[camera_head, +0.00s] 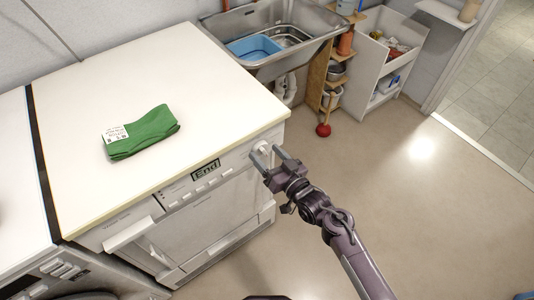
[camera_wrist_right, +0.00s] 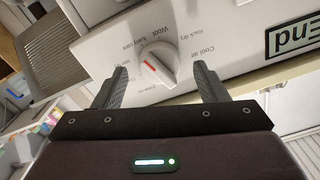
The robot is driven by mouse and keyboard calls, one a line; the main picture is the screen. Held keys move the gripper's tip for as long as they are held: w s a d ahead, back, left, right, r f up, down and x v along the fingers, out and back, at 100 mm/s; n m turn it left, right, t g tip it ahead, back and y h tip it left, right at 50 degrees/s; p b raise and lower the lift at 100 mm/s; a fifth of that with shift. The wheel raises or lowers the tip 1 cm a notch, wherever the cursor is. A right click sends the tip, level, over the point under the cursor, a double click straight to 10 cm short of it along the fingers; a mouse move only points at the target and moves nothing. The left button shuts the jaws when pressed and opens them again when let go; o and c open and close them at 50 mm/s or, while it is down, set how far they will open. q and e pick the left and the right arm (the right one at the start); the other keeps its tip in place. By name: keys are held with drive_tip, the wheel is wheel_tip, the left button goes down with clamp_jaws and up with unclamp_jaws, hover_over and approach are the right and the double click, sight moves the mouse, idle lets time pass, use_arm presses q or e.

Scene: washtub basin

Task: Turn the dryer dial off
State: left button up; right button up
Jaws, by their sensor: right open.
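The dryer dial (camera_wrist_right: 157,65) is a round white knob with a red pointer line, on the white dryer panel with printed labels around it. In the head view the dial (camera_head: 262,148) is partly hidden behind my right gripper (camera_head: 268,156). In the right wrist view my right gripper (camera_wrist_right: 160,88) is open, with one finger to each side of the dial and a gap to the knob; I cannot tell if the fingertips reach its depth. The dryer (camera_head: 215,222) shows "End" on its display (camera_head: 205,170). My left gripper is not in view.
A folded green cloth (camera_head: 145,133) with a white tag lies on the white top (camera_head: 215,85). A wooden shelf (camera_head: 328,75) and a red ball (camera_head: 323,130) are beyond. The floor at right is clear.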

drive_tip(key=shift+w+a, duration=0.2)
drive_tip(key=shift+w, duration=0.05)
drive_tip(key=c, duration=1)
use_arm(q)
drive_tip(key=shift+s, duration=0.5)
use_arm(e)
drive_tip(key=shift+n, duration=0.3)
